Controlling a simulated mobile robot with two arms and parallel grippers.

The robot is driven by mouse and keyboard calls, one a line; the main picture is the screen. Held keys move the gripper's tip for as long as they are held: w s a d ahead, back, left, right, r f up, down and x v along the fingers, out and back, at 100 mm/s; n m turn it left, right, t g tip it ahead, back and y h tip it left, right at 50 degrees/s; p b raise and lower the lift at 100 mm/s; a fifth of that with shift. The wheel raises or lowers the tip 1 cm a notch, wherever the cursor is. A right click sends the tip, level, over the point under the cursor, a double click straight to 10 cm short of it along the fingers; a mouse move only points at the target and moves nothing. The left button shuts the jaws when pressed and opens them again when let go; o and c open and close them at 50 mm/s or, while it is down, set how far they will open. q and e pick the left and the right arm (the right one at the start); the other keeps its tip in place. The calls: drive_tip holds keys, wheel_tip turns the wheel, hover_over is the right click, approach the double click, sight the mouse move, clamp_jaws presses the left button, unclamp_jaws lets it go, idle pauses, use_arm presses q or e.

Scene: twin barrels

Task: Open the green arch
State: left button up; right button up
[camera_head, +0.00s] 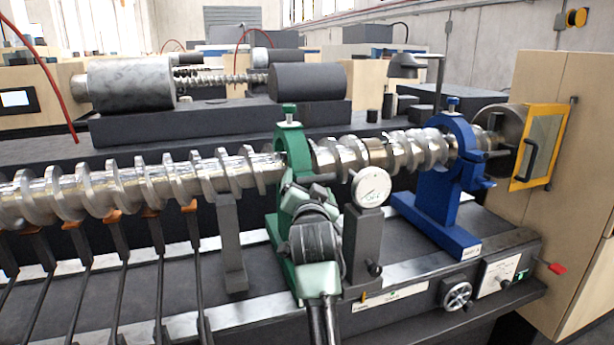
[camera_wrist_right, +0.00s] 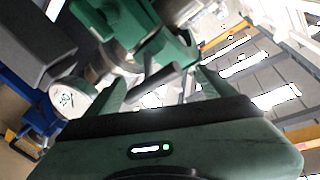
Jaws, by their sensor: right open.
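The green arch (camera_head: 292,150) stands around the long metal screw shaft (camera_head: 150,185), left of the dial gauge, and looks closed over it. A green knob (camera_head: 289,113) sits on its top. My right gripper (camera_head: 299,188) is at the front of the arch, just below the shaft. In the right wrist view the arch (camera_wrist_right: 125,22) fills the upper part. There my right gripper (camera_wrist_right: 160,85) is open, with a grey bar (camera_wrist_right: 152,84) between its fingers; I cannot tell if they touch it. My left gripper is not in view.
A dial gauge (camera_head: 371,186) on a grey post stands close right of my gripper. A blue arch (camera_head: 447,180) holds the shaft further right. A grey support post (camera_head: 229,240) stands to the left. A yellow-framed door (camera_head: 541,146) is at the right end.

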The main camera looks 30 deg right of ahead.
drive_tip(key=p+x, duration=0.1)
drive_tip(key=x, duration=0.4)
drive_tip(key=shift+w+d+f, duration=0.1)
drive_tip(key=shift+w, duration=0.05)
clamp_jaws()
drive_tip(key=shift+w, duration=0.1)
